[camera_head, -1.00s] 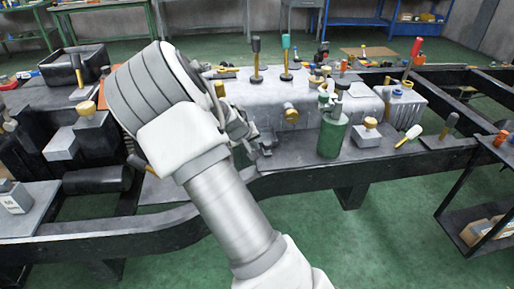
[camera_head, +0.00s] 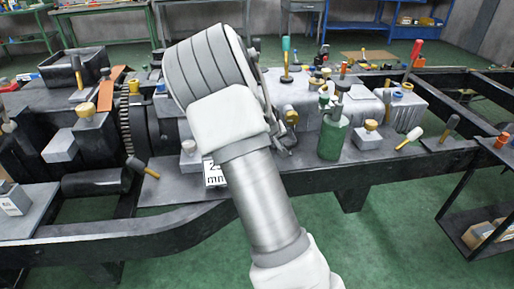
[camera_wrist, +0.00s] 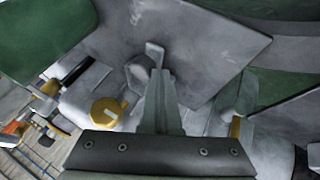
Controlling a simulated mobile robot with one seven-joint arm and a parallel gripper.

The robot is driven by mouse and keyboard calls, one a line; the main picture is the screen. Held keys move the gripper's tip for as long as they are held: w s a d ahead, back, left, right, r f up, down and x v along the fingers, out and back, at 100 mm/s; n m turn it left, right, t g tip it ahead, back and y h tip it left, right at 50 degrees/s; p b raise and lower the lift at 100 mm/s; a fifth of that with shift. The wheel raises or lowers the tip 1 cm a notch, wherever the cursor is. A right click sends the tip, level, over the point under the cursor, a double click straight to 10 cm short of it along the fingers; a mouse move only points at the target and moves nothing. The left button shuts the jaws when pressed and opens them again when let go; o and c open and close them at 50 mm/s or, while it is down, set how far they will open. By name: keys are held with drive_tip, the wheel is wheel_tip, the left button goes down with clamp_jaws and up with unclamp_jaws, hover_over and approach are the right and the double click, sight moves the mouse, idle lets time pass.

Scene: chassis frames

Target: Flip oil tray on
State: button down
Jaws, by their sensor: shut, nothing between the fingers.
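I cannot say for sure which part is the oil tray. In the wrist view, a small grey fitting with a short upright lever (camera_wrist: 146,72) stands on a flat dark grey plate (camera_wrist: 215,45). My gripper (camera_wrist: 160,75) is shut and empty, its tips right at this fitting; whether they touch it I cannot tell. A yellow knob (camera_wrist: 107,111) is to the left of the fingers, and it also shows in the head view (camera_head: 291,116). In the head view my gripper (camera_head: 284,148) is partly hidden by my wrist, left of a green canister (camera_head: 333,138).
A grey metal block (camera_head: 362,108) with several upright tools stands behind the canister. A yellow-topped block (camera_head: 370,134) and a yellow-handled tool (camera_head: 409,138) lie to its right. A toothed wheel (camera_head: 131,118) is at the left. Green floor is open in front of the dark frame.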

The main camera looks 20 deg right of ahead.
sight(289, 145)
drive_tip(key=shift+s+d, duration=0.25)
drive_tip(key=shift+d, duration=0.5)
drive_tip(key=shift+s+d, duration=0.2)
drive_tip(key=shift+d, duration=0.55)
